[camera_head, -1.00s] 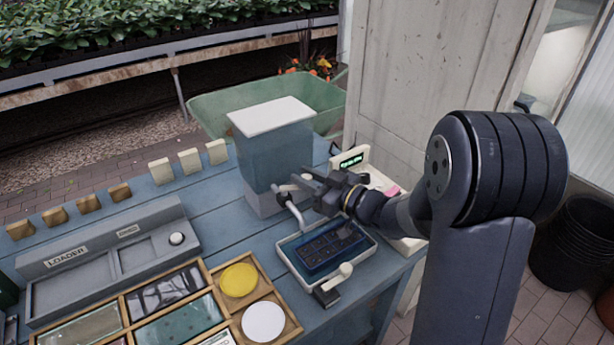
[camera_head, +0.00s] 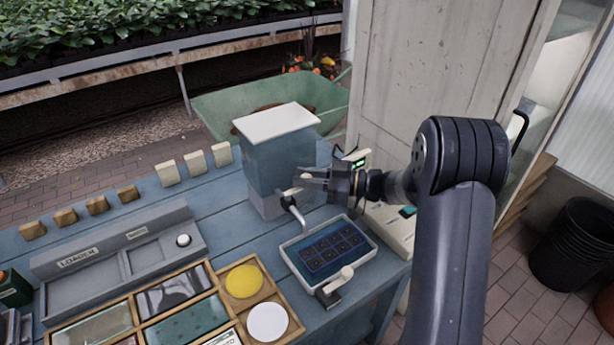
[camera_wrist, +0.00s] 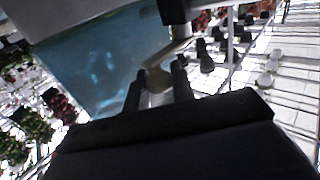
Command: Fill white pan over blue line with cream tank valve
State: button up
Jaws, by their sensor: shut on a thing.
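The blue see-through tank (camera_head: 272,160) with a white lid stands on the table, its spout (camera_head: 294,210) reaching over the white pan (camera_head: 293,267). The pan holds a dark blue tray with several cells (camera_head: 332,246), under what looks like blue water. I cannot make out the blue line. My gripper (camera_head: 304,184) is at the tank's front, shut on the cream valve handle (camera_head: 291,192). In the wrist view, the fingers (camera_wrist: 158,88) are on either side of the cream handle (camera_wrist: 157,80), with the tank (camera_wrist: 100,60) behind.
A second cream-handled valve (camera_head: 338,281) sits at the pan's front edge. A wooden tray with yellow (camera_head: 242,281) and white (camera_head: 267,322) discs lies to the left, beside a grey loader (camera_head: 120,250). A device with a small display (camera_head: 358,163) stands behind my gripper.

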jog(key=o, duration=0.9)
jog(key=s+d+b, duration=0.1)
jog(key=d, duration=0.9)
jog(key=shift+s+d, duration=0.3)
jog(key=shift+s, duration=0.1)
jog(key=a, duration=0.3)
jog(key=w+a, duration=0.1)
jog(key=a, duration=0.3)
jog(key=a+p, duration=0.1)
jog(key=a, duration=0.2)
jog(key=shift+w+a, duration=0.4)
jog(key=shift+d+m+t, duration=0.1)
jog(key=shift+m+t, duration=0.2)
jog(key=shift+t, duration=0.1)
